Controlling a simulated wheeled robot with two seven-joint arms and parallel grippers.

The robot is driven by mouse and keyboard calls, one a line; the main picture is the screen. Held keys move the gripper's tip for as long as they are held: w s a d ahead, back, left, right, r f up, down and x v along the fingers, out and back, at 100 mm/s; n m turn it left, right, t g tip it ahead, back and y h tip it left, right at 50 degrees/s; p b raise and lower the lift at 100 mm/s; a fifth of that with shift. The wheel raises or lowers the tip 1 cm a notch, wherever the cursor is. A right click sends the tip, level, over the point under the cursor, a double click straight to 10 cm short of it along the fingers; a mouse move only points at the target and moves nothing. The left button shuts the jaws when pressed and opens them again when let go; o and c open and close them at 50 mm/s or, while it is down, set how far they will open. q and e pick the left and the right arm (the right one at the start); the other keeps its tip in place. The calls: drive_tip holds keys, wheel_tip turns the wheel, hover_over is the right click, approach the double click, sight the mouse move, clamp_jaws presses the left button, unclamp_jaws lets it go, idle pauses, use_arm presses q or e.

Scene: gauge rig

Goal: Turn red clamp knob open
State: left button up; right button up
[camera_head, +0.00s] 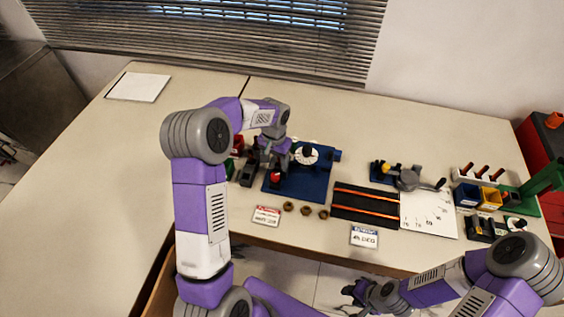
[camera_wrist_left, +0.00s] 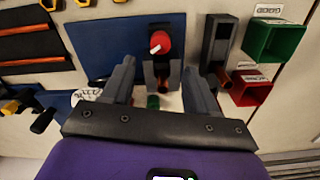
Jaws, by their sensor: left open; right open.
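The red clamp knob (camera_wrist_left: 161,41) has a white pointer mark and sits on a dark block on the blue base plate (camera_wrist_left: 105,38). In the head view the knob (camera_head: 276,177) shows at the left front of the blue plate (camera_head: 312,184). My left gripper (camera_wrist_left: 160,75) is open, with its fingers apart on either side of the dark block below the knob in the wrist picture. Nothing is between the fingertips that I can see as held. My right gripper (camera_head: 354,290) is open and empty, off the table's front edge.
A green bin (camera_wrist_left: 274,40) and a red bin (camera_wrist_left: 250,90) stand beside a dark upright block (camera_wrist_left: 217,42). A white dial (camera_head: 305,154) sits on the blue plate. Several brown nuts (camera_head: 306,210) lie in front. The table's left side is mostly clear.

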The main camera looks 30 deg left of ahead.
sight(275, 175)
use_arm(q)
drive_tip(key=f, duration=0.4)
drive_tip(key=f+b, duration=0.1)
drive_tip(key=f, duration=0.2)
drive_tip(key=shift+s, duration=0.4)
drive_tip(key=shift+f, duration=0.1)
drive_tip(key=c, duration=1)
drive_tip(key=shift+c, duration=0.2)
